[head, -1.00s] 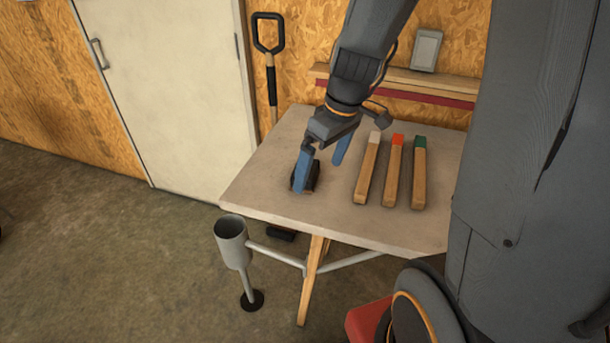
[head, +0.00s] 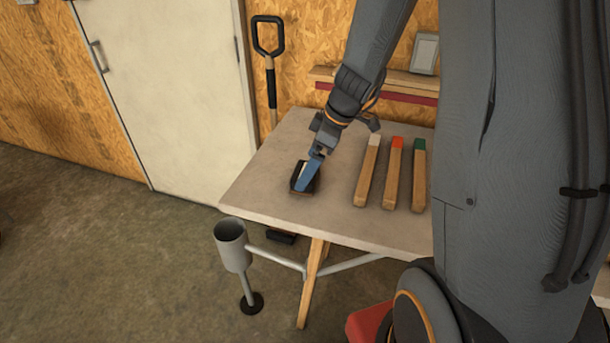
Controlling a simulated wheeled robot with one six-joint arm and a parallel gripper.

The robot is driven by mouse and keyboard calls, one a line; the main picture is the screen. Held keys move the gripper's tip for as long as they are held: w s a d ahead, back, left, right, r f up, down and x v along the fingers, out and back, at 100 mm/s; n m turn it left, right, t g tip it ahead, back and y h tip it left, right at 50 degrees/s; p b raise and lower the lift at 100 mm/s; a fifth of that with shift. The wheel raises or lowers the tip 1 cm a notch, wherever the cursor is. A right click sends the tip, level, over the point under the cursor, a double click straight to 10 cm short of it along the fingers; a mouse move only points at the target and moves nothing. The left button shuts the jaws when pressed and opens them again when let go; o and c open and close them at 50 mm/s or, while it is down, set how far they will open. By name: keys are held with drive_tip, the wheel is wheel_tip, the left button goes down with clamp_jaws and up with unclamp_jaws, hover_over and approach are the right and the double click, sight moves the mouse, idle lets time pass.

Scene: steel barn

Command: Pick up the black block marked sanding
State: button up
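The black block (head: 294,184) lies on the table's left part. It has brownish edges and a pale patch on top, partly covered by my gripper; no marking can be read. My gripper (head: 307,176) points down at the block from above and to the right. One blue finger shows across the block's top in this view. The other finger is hidden, so I cannot tell how far apart the fingers are or whether they touch the block.
The grey table (head: 258,180) also bears three wooden sticks, with a white-tipped (head: 368,172), a red-tipped (head: 393,175) and a green-tipped (head: 419,177) end, right of the block. A grey metal cup (head: 231,245) stands off the table's front left. A shovel (head: 270,75) leans behind.

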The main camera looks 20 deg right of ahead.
drive_tip(key=shift+p+x, duration=0.3)
drive_tip(key=shift+x, duration=1.35)
drive_tip(key=shift+c, duration=0.3)
drive_tip(key=c, duration=1.2)
drive_tip(key=shift+o, duration=0.2)
drive_tip(key=shift+r, duration=0.15)
wheel_tip(320, 180, up, 10)
drive_tip(key=shift+f+b, duration=0.1)
drive_tip(key=shift+b, duration=0.65)
